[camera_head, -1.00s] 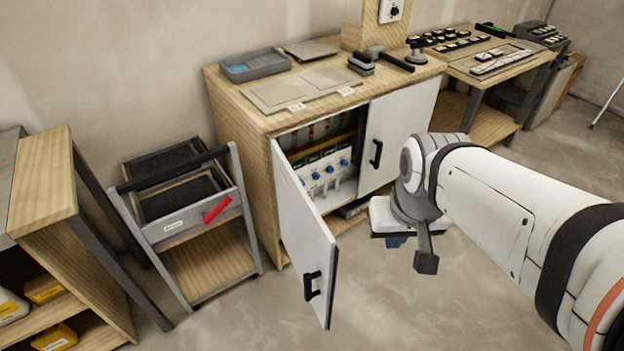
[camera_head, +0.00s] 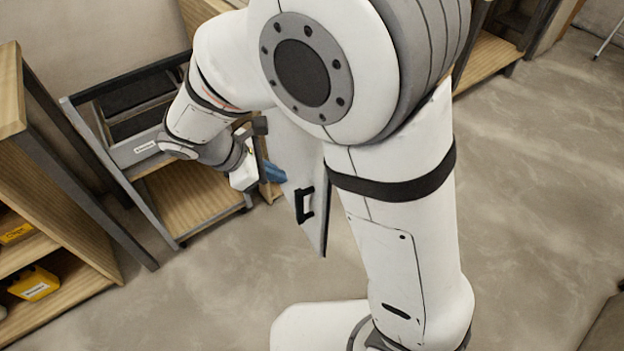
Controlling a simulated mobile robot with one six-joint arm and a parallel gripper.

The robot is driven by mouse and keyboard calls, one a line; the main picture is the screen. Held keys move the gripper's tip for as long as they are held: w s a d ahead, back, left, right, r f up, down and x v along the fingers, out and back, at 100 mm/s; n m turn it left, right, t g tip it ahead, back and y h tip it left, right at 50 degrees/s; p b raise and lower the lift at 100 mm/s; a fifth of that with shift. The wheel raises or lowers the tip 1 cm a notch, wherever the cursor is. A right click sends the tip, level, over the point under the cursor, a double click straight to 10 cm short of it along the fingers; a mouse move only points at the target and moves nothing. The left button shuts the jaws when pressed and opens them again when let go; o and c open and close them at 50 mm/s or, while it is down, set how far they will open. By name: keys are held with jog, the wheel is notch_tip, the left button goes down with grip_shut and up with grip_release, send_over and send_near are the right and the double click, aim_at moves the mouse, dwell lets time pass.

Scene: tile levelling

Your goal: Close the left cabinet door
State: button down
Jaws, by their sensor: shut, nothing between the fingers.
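The left cabinet door (camera_head: 312,228) is a white panel with a black bar handle (camera_head: 304,204). It stands swung open, out from the cabinet front. My gripper (camera_head: 274,174) is shut and empty, with blue fingers. It is on the left, outer side of the door, up and left of the handle. The fingertips are close to the door face; I cannot tell whether they touch it. My arm hides most of the cabinet, its right door and the upper part of the left door.
A grey cart (camera_head: 164,240) with wooden shelves stands just left of my gripper. A wooden shelf unit (camera_head: 60,285) with yellow boxes (camera_head: 36,284) is at the far left. Open floor (camera_head: 220,310) lies in front of the door. A wooden bench (camera_head: 490,62) is at the upper right.

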jog(key=a+f+n+t, duration=0.1)
jog(key=a+f+n, duration=0.1)
jog(key=a+f, duration=0.1)
jog(key=b, duration=0.4)
send_near(317, 188)
notch_tip(317, 188, down, 5)
jog(key=d, duration=0.2)
jog(key=shift+w+d+r+n+h, duration=0.15)
jog(key=shift+w+d+n+h, duration=0.15)
jog(key=shift+w+n+h, duration=0.1)
jog(key=shift+w+d, duration=0.2)
jog(key=shift+d, duration=0.15)
